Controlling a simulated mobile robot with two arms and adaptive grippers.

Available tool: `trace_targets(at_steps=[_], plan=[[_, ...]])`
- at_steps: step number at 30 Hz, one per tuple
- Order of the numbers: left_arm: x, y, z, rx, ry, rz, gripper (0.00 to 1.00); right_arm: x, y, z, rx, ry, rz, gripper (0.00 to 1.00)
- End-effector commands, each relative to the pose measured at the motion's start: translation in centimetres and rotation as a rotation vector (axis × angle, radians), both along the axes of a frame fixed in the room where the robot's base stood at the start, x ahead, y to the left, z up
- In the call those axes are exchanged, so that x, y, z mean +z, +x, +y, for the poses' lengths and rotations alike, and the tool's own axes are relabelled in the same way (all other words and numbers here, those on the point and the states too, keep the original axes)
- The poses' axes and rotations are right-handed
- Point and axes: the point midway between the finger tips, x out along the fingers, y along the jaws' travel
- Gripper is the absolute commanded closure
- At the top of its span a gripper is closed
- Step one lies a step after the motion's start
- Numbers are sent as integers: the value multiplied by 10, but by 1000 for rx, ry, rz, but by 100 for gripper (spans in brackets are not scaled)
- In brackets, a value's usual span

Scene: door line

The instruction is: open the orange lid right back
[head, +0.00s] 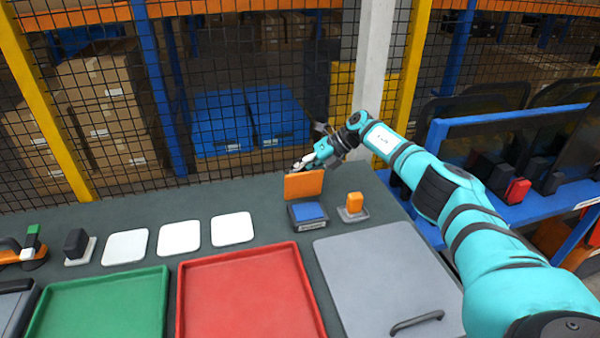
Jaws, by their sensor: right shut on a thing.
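The orange lid (304,185) stands raised, close to upright, behind a small dark box with a blue top face (308,213). My right gripper (303,164) is at the lid's upper edge, shut on it. My right arm reaches in from the right side. The fingertips are small in the picture and partly hidden behind the lid's edge. My left gripper is not in view.
A grey block with an orange top (355,204) stands just right of the box. In front are a red tray (322,325), a green tray (160,318) and a grey panel with a handle (385,270). Several white pads lie left. A mesh fence (270,95) stands behind the table.

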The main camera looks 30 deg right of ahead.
Motion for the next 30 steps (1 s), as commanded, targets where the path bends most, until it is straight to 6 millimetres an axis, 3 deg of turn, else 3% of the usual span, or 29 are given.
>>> trace_targets(at_steps=[1, 12, 13, 20, 30], plan=[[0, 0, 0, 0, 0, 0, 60, 11, 9, -9, -34, -1, -37, 100], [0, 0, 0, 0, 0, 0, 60, 11, 9, -9, -34, 0, -38, 100], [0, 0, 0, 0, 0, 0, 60, 11, 9, -9, -34, 0, -38, 75], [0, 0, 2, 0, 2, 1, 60, 8, 7, -6, -27, -1, -30, 46], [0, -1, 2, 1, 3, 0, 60, 9, 5, -7, -23, -3, -26, 46]])
